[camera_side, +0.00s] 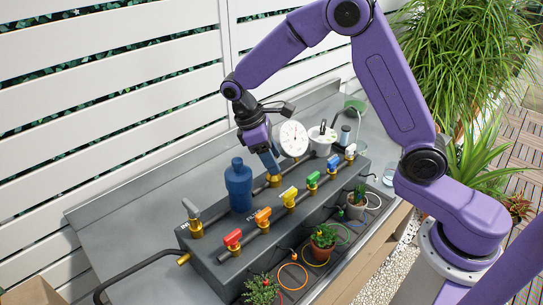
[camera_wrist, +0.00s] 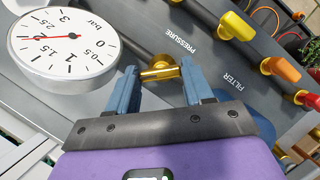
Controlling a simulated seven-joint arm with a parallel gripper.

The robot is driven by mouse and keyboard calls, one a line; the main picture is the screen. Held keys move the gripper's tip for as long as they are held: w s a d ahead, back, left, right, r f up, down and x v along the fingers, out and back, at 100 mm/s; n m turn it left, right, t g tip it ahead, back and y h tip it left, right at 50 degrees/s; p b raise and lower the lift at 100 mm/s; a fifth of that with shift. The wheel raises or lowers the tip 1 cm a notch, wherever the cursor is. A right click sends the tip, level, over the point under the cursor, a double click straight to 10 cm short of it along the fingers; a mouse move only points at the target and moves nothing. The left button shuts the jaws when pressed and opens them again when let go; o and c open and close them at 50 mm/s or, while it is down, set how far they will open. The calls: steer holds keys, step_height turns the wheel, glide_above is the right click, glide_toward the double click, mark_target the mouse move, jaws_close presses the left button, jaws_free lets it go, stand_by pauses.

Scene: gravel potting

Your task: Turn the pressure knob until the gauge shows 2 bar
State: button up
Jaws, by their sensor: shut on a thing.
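The brass pressure knob (camera_wrist: 160,69) sits beside the PRESSURE label in the wrist view. In the side view its brass fitting (camera_side: 274,181) shows below my gripper (camera_side: 269,160). My gripper (camera_wrist: 159,82) has its two blue fingers on either side of the knob and is shut on it. The round white gauge (camera_wrist: 62,50) reads in bar, and its red needle points left in the wrist view, close to the 2. In the side view the gauge (camera_side: 293,138) stands just right of my gripper, its reading too small to tell.
A blue filter bottle (camera_side: 239,185) stands left of my gripper on the grey manifold. A grey-handled valve (camera_side: 191,210) is at its left end. Several coloured valves, including a red one (camera_side: 232,238), line the front.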

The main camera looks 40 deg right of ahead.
stand_by(0.4)
steer(key=o, duration=1)
steer(key=shift+o, duration=0.2)
steer(key=shift+r, duration=0.1)
steer(key=v, duration=0.8)
stand_by(0.3)
